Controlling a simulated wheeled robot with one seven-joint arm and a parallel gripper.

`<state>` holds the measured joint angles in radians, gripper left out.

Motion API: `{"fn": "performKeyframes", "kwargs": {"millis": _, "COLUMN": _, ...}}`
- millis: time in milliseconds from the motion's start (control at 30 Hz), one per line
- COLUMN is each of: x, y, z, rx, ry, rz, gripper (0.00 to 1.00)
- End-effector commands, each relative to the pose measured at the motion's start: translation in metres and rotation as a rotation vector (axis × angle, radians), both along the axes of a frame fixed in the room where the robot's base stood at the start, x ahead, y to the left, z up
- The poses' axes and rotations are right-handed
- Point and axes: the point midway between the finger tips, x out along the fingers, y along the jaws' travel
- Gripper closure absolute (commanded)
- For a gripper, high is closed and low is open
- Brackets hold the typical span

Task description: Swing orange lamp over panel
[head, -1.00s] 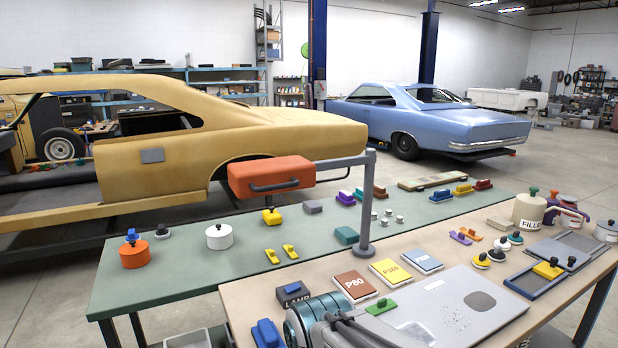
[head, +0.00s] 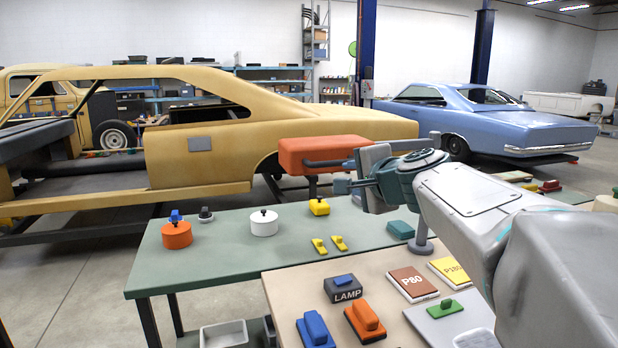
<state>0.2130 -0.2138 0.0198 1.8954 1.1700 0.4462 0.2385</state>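The orange lamp (head: 312,153) is a box with a dark handle bar along its front. It hangs above the green table, carried by a grey arm on a post (head: 421,232) that my arm mostly hides. My gripper (head: 350,186) points left just right of and below the lamp, near the right end of its handle. I cannot tell whether it touches the handle or how its fingers stand. The yellow car body panel (head: 203,160), with a small grey square patch (head: 200,143), lies left of and behind the lamp.
The green table (head: 215,270) carries an orange pot (head: 177,235), a white pot (head: 264,223) and yellow blocks. The beige table in front holds a LAMP box (head: 343,288), sanding blocks and paper packs. The space between lamp and car panel looks clear.

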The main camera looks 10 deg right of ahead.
Motion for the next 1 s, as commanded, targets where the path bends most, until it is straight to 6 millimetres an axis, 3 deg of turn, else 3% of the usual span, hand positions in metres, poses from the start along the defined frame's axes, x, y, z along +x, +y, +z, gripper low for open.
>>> {"fn": "performKeyframes", "kwargs": {"millis": 267, "x": 0.021, "y": -0.01, "z": 0.014, "rx": 0.096, "ry": -0.047, "rz": -0.057, "gripper": 0.68}}
{"fn": "performKeyframes", "kwargs": {"millis": 800, "x": 0.109, "y": 0.009, "z": -0.005, "rx": 0.094, "ry": -0.044, "rz": -0.052, "gripper": 0.68}}
{"fn": "performKeyframes", "kwargs": {"millis": 1000, "x": 0.133, "y": 0.014, "z": -0.01, "rx": 0.092, "ry": -0.046, "rz": -0.053, "gripper": 0.68}}
